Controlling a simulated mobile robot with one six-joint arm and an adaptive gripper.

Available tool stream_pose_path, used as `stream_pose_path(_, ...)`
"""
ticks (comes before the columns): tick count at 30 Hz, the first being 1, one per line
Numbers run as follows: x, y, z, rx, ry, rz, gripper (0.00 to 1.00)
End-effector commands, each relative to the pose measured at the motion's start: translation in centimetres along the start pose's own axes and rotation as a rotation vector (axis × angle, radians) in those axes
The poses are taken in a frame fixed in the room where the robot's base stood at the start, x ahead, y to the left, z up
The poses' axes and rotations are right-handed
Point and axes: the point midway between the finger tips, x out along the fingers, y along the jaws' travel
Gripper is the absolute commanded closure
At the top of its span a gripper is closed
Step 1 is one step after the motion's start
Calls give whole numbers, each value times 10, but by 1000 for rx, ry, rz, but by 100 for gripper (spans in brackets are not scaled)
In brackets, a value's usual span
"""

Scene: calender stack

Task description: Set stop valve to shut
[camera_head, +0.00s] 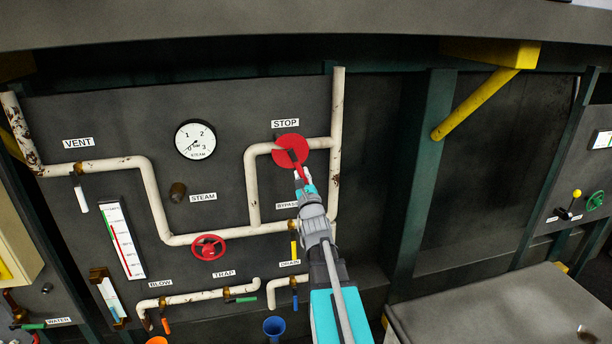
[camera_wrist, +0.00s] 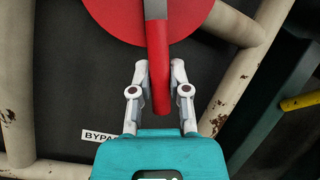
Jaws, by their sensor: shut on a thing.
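The stop valve is a red disc (camera_head: 288,150) with a red lever handle, below the STOP label (camera_head: 285,123) on the dark panel. In the head view the lever slants down and slightly right from the disc. The wrist view shows the disc (camera_wrist: 128,14) at the top and the red lever (camera_wrist: 158,60) hanging down from it. My gripper (camera_wrist: 160,88) is shut on the lever's lower end, one finger on each side. In the head view my gripper (camera_head: 302,176) covers part of the lever's end.
Cream pipes (camera_head: 338,110) run close beside the valve. A yellow-handled valve (camera_head: 294,248) sits below, near my arm. A red handwheel (camera_head: 208,247) and a pressure gauge (camera_head: 195,140) are to the left. A grey bench top (camera_head: 500,305) stands at the lower right.

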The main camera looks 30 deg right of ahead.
Motion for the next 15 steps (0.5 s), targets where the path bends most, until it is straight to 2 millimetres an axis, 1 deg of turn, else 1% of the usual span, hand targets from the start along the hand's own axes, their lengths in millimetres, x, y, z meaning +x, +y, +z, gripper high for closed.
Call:
stream_pose_path(2, 0, 0, 1, -1, -4, -1, 100)
stream_pose_path(3, 0, -1, 1, -1, -4, -1, 70)
stream_pose_path(5, 0, -1, 1, -2, -4, -1, 59)
stream_pose_path(6, 0, -1, 1, -2, -4, -1, 51)
stream_pose_path(8, 0, -1, 0, -2, -3, -2, 42)
stream_pose_path(15, 1, -2, 0, -3, -3, -2, 42)
